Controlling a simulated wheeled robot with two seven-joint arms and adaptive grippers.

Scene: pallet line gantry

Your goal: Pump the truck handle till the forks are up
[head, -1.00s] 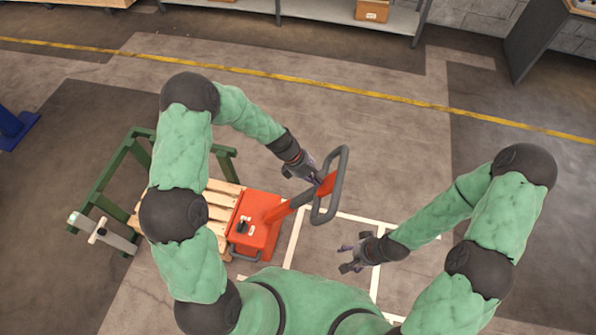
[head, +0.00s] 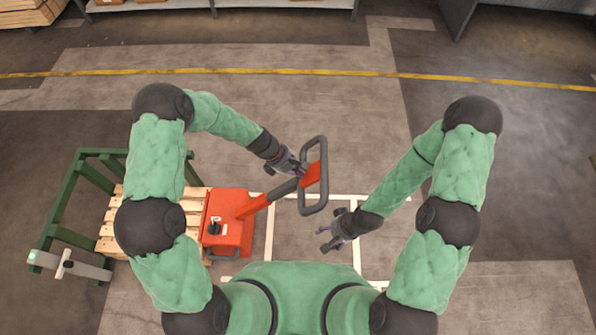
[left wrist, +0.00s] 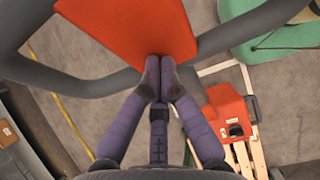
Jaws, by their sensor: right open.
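The pallet truck has an orange-red body (head: 228,222) and a tilted handle that ends in a grey loop (head: 325,165) with a red centre plate (head: 311,175). My left gripper (head: 300,168) is at this red plate. In the left wrist view, its purple fingers (left wrist: 159,78) come together at the lower edge of the red plate (left wrist: 130,28) and appear closed on the handle. The truck body (left wrist: 230,115) shows below right there. My right gripper (head: 331,237) is open and empty, right of and below the handle loop. The forks are hidden.
A wooden pallet (head: 118,225) lies left of the truck body. A green frame (head: 66,200) stands around its left side, with a grey post (head: 75,265) near it. Shelving (head: 285,4) stands at the back. White floor lines (head: 268,240) and clear floor lie right of the truck.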

